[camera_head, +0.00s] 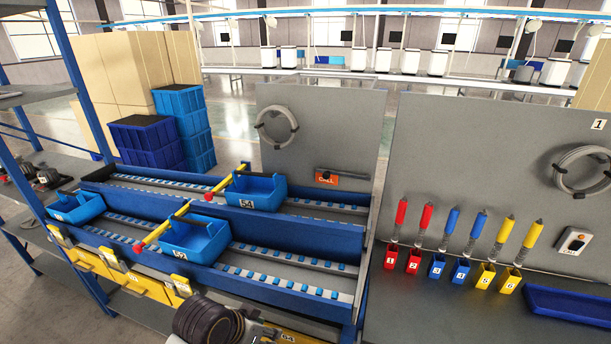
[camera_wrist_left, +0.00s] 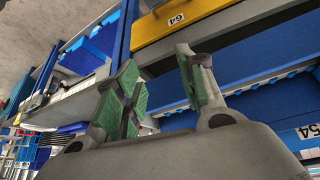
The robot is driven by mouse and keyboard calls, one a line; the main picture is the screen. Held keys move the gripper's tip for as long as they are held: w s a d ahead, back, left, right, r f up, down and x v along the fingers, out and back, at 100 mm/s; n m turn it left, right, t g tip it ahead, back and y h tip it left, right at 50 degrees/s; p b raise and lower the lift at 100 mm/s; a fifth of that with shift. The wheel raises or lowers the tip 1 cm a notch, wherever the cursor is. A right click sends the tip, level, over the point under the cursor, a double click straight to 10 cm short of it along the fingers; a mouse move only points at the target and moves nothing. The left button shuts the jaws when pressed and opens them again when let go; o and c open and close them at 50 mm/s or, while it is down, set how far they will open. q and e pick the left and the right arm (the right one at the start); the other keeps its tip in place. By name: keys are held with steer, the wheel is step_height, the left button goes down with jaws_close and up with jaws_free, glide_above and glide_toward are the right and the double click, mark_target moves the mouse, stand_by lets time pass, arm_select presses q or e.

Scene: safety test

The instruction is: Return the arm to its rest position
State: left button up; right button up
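My left gripper (camera_wrist_left: 158,95) shows in the left wrist view. Beyond the fingers are the blue rack and a yellow bin (camera_wrist_left: 175,20) labelled 64. In the head view, a dark rounded part of my arm shows at the bottom edge, in front of the rack; the gripper's fingers cannot be made out there. My right gripper is in neither view.
A blue roller rack (camera_head: 330,238) holds blue bins 54 (camera_head: 256,192) and 52 (camera_head: 195,240). Yellow bins (camera_head: 120,272) line its front. A grey shelf unit (camera_head: 64,75) stands left. A grey workbench (camera_head: 430,300) with coloured tools and small numbered bins is right.

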arm_select(q)
steer(key=s+a+f+n+y, duration=0.2)
steer(key=s+a+f, duration=0.15)
steer(key=a, duration=0.25)
steer(key=s+a+f+n+y, duration=0.1)
steer(key=s+a+f+n, duration=0.1)
steer(key=s+a+f, duration=0.3)
step_height(320, 180, down, 30)
steer(key=s+a+g, duration=0.1)
steer(key=s+g, duration=0.1)
steer(key=s+a+f, duration=0.2)
steer(key=s+f, duration=0.8)
steer(key=s, duration=0.1)
steer(key=s+a+f+g, duration=0.1)
steer(key=s+a+f, duration=0.1)
steer(key=s+f, duration=0.9)
steer(key=shift+s+a+y, duration=0.15)
steer(key=shift+y, duration=0.25)
stand_by(1.3)
